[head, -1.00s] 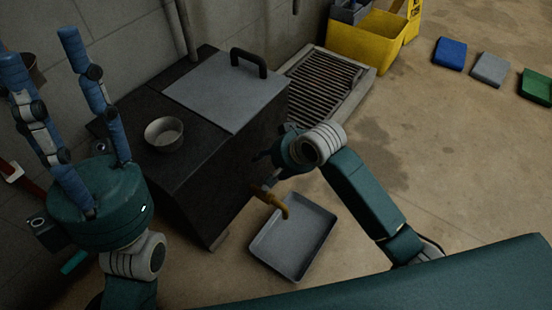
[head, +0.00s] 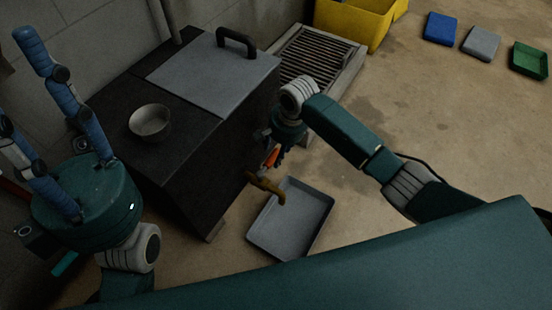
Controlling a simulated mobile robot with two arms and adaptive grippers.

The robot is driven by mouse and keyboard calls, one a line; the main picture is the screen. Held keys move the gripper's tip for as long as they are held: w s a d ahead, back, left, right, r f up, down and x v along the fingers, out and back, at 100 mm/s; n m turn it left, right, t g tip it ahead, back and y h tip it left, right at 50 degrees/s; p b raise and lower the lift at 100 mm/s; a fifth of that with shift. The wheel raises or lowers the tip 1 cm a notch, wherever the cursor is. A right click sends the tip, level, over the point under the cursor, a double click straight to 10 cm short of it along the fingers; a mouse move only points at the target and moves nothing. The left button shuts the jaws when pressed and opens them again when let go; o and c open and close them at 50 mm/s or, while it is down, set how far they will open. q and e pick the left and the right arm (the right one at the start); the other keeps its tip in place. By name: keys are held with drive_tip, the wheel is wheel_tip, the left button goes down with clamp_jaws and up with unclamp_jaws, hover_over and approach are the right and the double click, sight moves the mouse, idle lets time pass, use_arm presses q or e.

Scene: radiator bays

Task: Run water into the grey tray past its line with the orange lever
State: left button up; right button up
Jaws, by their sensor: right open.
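The grey tray (head: 318,204) lies on the floor below the brass spout (head: 268,187) at the foot of the black cabinet (head: 200,165). I cannot make out water or a line in it. The orange lever (head: 271,158) shows just above the spout, partly covered. My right gripper (head: 277,152) is open and points down at the lever, its fingers mostly hidden behind its own body; I cannot tell if they touch the lever. My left gripper (head: 15,78) is open and empty at the left, its blue fingers spread upward, away from the tray.
A metal bowl (head: 151,122) and a grey lid with a black handle (head: 213,73) are on the cabinet top. A floor grate (head: 314,55) and yellow bucket (head: 352,24) stand behind. Blue (head: 441,28), grey (head: 481,43) and green (head: 529,60) trays lie far right. Open floor lies between.

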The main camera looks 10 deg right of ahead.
drive_tip(key=shift+w+a+f+b, duration=0.15)
drive_tip(key=shift+f+b, duration=0.1)
drive_tip(key=shift+f, duration=0.5)
drive_tip(key=shift+w+a+f+b, duration=0.1)
drive_tip(key=shift+f+b, duration=0.15)
drive_tip(key=shift+f, duration=0.45)
drive_tip(key=shift+c, duration=0.3)
clamp_jaws()
